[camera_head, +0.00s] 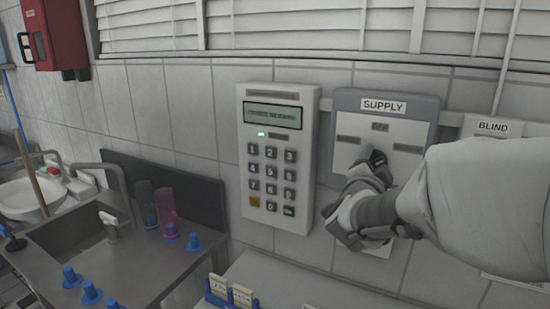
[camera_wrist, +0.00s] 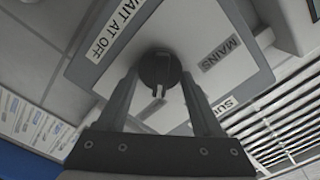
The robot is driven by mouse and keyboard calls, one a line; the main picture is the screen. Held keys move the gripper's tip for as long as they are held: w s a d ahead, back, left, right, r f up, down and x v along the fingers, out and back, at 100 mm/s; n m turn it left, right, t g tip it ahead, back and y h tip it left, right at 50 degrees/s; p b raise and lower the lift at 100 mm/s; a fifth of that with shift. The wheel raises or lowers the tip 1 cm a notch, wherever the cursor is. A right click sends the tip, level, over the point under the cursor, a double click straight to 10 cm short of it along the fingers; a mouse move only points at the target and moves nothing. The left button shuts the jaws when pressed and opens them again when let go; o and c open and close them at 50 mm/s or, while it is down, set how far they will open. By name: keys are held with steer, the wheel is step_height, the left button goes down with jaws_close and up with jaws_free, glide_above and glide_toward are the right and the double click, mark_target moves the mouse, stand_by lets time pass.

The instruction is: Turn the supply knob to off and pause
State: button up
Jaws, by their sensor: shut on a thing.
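The supply panel (camera_head: 345,103) is a grey-edged wall plate with a white face and a SUPPLY label on top. In the wrist view, the two fingers of my gripper (camera_wrist: 161,84) are shut around the knob (camera_wrist: 160,68), one on each side. The MAINS label (camera_wrist: 220,54) and a WAIT AT OFF label (camera_wrist: 121,27) show there. I cannot tell exactly where the knob points.
A keypad box (camera_head: 275,158) with a lit green lamp hangs left of the panel. A BLIND plate (camera_head: 492,127) is on the right, partly behind my arm. Below are a steel sink (camera_head: 85,240) with a tap and blue fittings, and a white surface (camera_head: 290,285).

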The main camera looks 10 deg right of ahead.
steer(key=n+p, duration=0.1)
steer(key=n, duration=0.4)
steer(key=shift+a+r, duration=0.1)
steer(key=shift+r, duration=0.05)
steer(key=shift+w+a+n+p, duration=0.1)
steer(key=shift+n+p, duration=0.75)
steer(key=shift+n, duration=1.65)
steer(key=o, duration=1.4)
steer(key=shift+c, duration=0.2)
steer(key=shift+a, duration=0.1)
steer(key=b+v, duration=0.6)
steer(key=v, duration=1.1)
